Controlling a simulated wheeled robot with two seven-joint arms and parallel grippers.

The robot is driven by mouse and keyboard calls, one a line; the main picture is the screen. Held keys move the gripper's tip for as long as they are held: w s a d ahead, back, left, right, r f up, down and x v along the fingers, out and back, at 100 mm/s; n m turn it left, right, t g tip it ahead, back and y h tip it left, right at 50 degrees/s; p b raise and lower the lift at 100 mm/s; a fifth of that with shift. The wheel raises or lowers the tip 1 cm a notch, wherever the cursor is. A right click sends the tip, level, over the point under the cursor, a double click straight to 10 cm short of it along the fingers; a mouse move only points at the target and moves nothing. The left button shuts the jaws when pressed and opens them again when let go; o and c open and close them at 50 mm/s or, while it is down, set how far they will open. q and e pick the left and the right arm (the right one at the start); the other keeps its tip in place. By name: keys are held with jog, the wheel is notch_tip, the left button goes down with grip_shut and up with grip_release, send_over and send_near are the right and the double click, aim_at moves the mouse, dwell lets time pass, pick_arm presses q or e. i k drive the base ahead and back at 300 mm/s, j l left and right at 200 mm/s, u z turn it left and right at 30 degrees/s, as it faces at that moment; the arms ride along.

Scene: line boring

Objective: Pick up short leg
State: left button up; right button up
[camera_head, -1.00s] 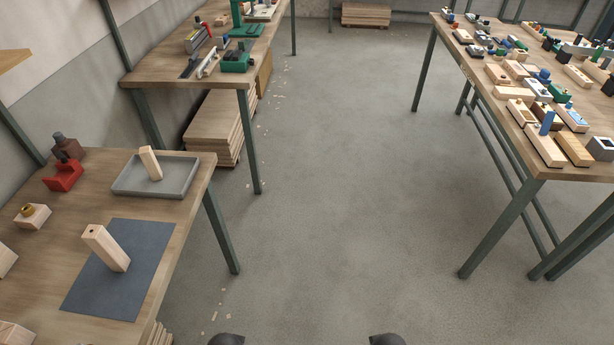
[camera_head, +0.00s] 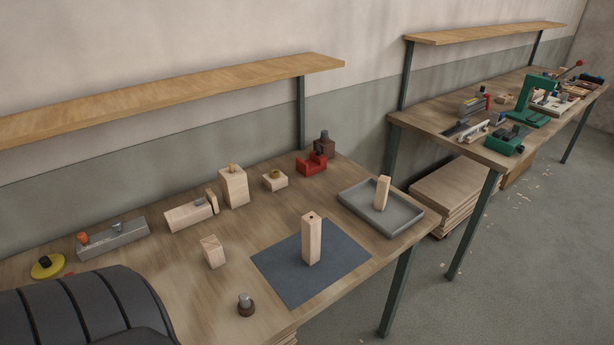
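A short pale wooden leg (camera_head: 383,192) stands in the grey tray (camera_head: 412,218) at the right end of the near bench, tilted a little. A longer square wooden leg (camera_head: 312,240), with a dark hole in its top end, stands upright on the dark blue-grey mat (camera_head: 283,272) left of the tray. Neither of my grippers shows in the head view. Nothing is seen touching either leg.
The near bench (camera_head: 180,262) also carries wooden blocks (camera_head: 233,187), a red clamp-like tool (camera_head: 312,164), a grey bar (camera_head: 112,238) and a small brown knob piece (camera_head: 246,304). A wall shelf (camera_head: 180,97) runs above. Open floor (camera_head: 500,280) lies right.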

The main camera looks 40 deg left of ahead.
aim_at(311, 223)
jog(key=u, duration=1.2)
jog(key=k+l, duration=0.2)
jog(key=l, duration=0.2)
jog(key=k+l+u, duration=0.1)
jog(key=l, duration=0.35)
jog(key=k+l, duration=0.25)
jog(key=l, duration=0.15)
jog(key=k+l+u, duration=0.1)
jog(key=l, duration=0.3)
jog(key=k, duration=0.1)
